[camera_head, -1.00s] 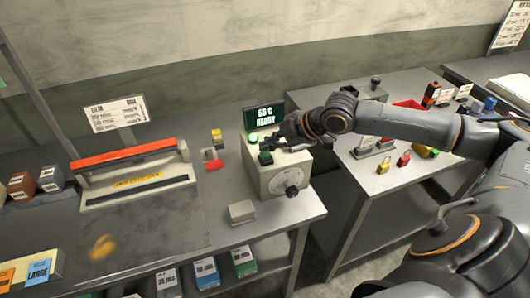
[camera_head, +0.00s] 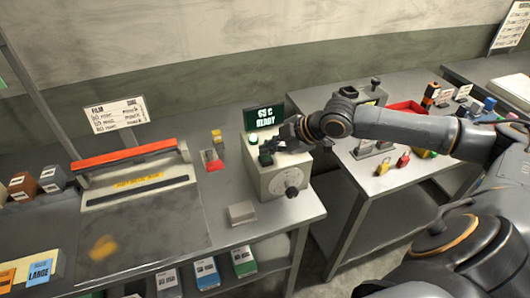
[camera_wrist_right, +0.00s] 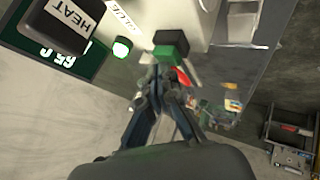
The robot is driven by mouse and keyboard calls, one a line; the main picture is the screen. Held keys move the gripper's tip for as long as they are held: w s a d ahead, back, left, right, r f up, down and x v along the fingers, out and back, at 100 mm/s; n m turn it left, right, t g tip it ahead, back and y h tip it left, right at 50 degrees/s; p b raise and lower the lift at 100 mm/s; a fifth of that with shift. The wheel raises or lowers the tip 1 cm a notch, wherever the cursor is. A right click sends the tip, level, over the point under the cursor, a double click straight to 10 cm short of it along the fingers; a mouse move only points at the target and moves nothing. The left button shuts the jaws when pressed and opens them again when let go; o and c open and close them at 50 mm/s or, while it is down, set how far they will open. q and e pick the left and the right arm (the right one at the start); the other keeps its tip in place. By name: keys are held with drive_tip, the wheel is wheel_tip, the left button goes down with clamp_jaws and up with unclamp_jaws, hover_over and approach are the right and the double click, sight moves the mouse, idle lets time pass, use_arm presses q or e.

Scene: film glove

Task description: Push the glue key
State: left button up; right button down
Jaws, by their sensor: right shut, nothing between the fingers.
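A pale box (camera_head: 285,182) with a dial on its front stands at the right end of the near bench. On its top is a dark green key (camera_head: 265,157); it also shows in the right wrist view (camera_wrist_right: 171,46), near a white label (camera_wrist_right: 122,17) that seems to read GLUE. A lit green lamp (camera_head: 253,138) is beside it. My right gripper (camera_head: 277,146) is shut and empty, its fingertips close by the key; I cannot tell whether they touch it. The wrist view shows the fingertips (camera_wrist_right: 164,76) just below the key. My left gripper is not in view.
A screen (camera_head: 264,117) behind the box reads 65 C READY. A dark HEAT block (camera_wrist_right: 68,22) shows in the wrist view. A red-handled sealer (camera_head: 130,178) is left, a grey block (camera_head: 242,212) in front. Padlocks (camera_head: 383,169) lie on the right table.

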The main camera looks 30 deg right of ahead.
sight(269, 156)
drive_tip(key=shift+f, duration=0.2)
idle(0.5)
drive_tip(key=shift+r+p, duration=0.6)
drive_tip(key=shift+p, duration=0.35)
drive_tip(key=shift+r, duration=0.1)
wheel_tip(269, 156, up, 6)
drive_tip(key=p, duration=0.7)
